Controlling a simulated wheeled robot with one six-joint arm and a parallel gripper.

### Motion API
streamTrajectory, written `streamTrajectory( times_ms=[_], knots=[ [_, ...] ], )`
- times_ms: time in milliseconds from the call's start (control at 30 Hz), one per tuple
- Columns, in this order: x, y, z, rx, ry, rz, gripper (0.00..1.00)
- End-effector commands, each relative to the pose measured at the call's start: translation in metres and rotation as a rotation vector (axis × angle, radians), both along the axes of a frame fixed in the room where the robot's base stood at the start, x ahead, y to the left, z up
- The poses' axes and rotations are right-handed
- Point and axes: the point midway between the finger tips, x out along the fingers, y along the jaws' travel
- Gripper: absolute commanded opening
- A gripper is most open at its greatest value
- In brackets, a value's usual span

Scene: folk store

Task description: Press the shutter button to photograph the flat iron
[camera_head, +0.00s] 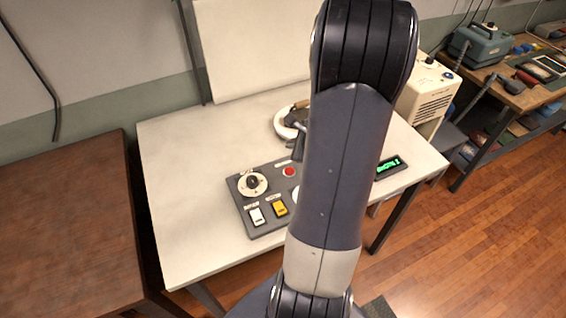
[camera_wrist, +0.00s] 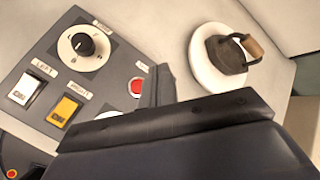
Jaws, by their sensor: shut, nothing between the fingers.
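The flat iron (camera_head: 299,116), dark with a wooden handle, sits on a round white turntable (camera_head: 280,124) on the table; the iron also shows in the wrist view (camera_wrist: 232,54). A dark grey control panel (camera_head: 244,206) lies nearer, with a red button (camera_wrist: 137,87) whose label is too small to read. A white round part (camera_head: 296,193) of the panel is mostly hidden by my arm. I cannot tell which is the shutter button. My gripper (camera_wrist: 160,85) is shut and empty, appearing between the red button and the turntable, seemingly apart from both.
The panel also bears a dial (camera_head: 252,183), a white switch (camera_head: 257,217) and a yellow switch (camera_head: 280,208). A small green-lit display (camera_head: 390,166) is at the table's right. A cream machine (camera_head: 428,92) stands beyond. The table's left side is bare.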

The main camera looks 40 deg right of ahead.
Motion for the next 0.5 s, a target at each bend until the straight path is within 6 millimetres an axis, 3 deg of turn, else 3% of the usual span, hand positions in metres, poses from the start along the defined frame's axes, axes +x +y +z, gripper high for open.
streamTrajectory(
  times_ms=[500],
  knots=[
    [-0.0004,-0.001,-0.0061,0.002,0.0,-0.006,0.0]
  ],
)
